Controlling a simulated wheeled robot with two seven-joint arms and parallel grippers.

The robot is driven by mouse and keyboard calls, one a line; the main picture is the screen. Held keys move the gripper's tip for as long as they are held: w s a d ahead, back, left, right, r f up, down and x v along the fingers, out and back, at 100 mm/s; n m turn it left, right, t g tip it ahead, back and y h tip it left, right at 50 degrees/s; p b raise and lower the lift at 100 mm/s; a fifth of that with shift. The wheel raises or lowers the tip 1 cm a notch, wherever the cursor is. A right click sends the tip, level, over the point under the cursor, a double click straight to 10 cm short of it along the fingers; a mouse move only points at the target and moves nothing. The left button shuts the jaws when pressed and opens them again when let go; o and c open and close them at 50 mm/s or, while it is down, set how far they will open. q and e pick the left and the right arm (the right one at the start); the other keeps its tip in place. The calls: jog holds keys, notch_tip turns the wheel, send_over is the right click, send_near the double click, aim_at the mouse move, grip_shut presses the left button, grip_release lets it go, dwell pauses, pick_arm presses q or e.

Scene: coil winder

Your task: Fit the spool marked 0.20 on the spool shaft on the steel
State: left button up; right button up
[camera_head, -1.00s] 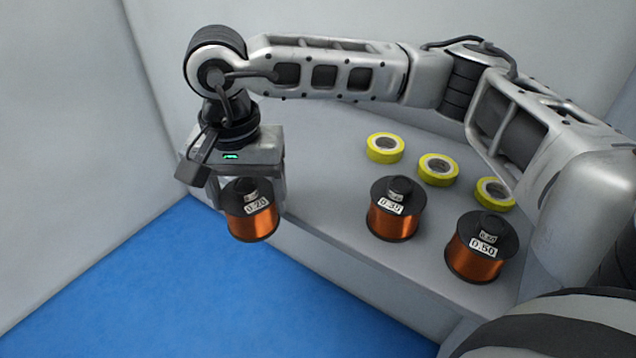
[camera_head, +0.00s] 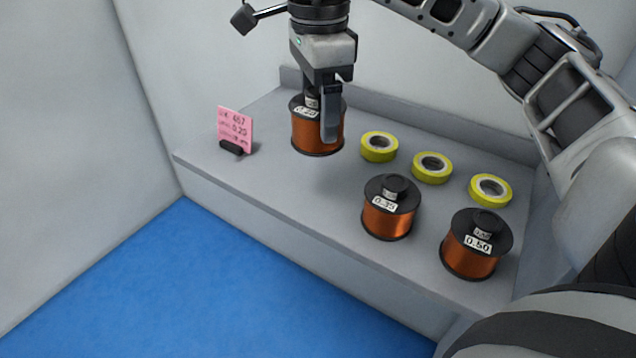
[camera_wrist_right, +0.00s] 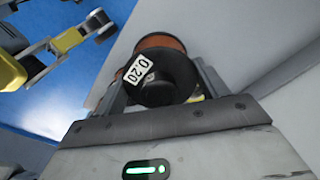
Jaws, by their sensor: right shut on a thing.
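The spool marked 0.20 (camera_head: 306,140) has copper wire between black flanges. The spool shaft is not seen in the head view. My left gripper is not in view.
Spools marked 0.35 (camera_head: 388,222) and 0.50 (camera_head: 468,260) stand on the grey shelf (camera_head: 270,205). Several yellow tape rolls (camera_head: 432,176) lie behind them. A pink card (camera_head: 236,130) stands at the left in a black holder. The shelf's front left is clear above the blue floor (camera_head: 200,290).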

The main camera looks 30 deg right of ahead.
notch_tip(320, 180, down, 9)
jog(key=shift+f, duration=0.2)
dwell(0.3)
jog(key=shift+f+b, duration=0.25)
jog(key=shift+b, duration=0.1)
jog(key=o, duration=1.4)
jog(key=shift+r, duration=0.1)
jog(key=r, duration=0.5)
jog(key=r+p, duration=0.1)
jog(key=r, duration=0.4)
jog(key=r+p, duration=0.1)
jog(key=r, duration=0.5)
jog(key=shift+s, duration=0.4)
